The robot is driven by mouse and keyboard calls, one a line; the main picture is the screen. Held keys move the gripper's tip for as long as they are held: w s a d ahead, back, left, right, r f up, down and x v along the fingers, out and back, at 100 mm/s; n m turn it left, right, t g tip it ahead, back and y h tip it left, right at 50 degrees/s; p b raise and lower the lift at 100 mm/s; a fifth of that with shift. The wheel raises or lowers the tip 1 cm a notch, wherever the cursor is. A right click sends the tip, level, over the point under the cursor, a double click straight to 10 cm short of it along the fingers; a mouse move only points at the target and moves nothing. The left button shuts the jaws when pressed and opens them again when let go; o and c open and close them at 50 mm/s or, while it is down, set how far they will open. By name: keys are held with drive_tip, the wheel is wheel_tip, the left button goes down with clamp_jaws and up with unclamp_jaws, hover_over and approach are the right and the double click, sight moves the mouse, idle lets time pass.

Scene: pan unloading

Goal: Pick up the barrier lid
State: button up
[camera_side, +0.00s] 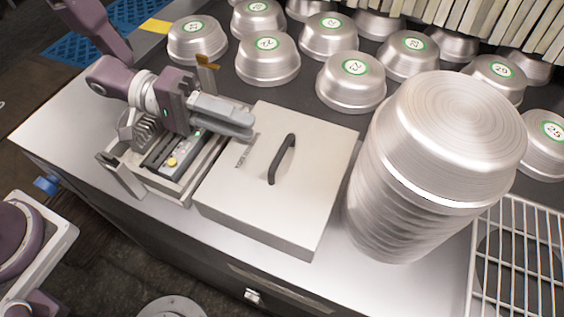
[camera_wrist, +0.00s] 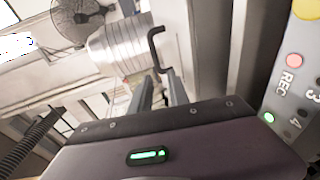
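The barrier lid (camera_side: 247,195) is a pale, square, box-like cover with a dark bar handle (camera_side: 283,160) on top. It lies flat on the light counter (camera_side: 120,212). The handle also shows in the wrist view (camera_wrist: 154,42), just beyond the fingertips. My gripper (camera_side: 250,126) is up and to the left of the handle in the side view, over the lid's far left edge. In the wrist view my gripper (camera_wrist: 157,82) has its two fingers apart with nothing between them. The fingers are apart from the handle in the side view.
A tall stack of metal pans (camera_side: 425,160) stands close to the right of the lid. A wire rack (camera_side: 520,260) is at the lower right. Several upturned pans with green labels (camera_side: 268,58) sit behind. A control panel (camera_side: 175,158) is left of the lid.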

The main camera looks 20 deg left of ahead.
sight(274, 152)
drive_tip(key=x, duration=0.4)
drive_tip(key=s+x, duration=0.1)
drive_tip(key=x, duration=0.1)
drive_tip(key=shift+w+d+r, duration=0.1)
drive_tip(key=shift+d+r, duration=0.1)
drive_tip(key=shift+d, duration=0.15)
clamp_jaws()
idle(0.9)
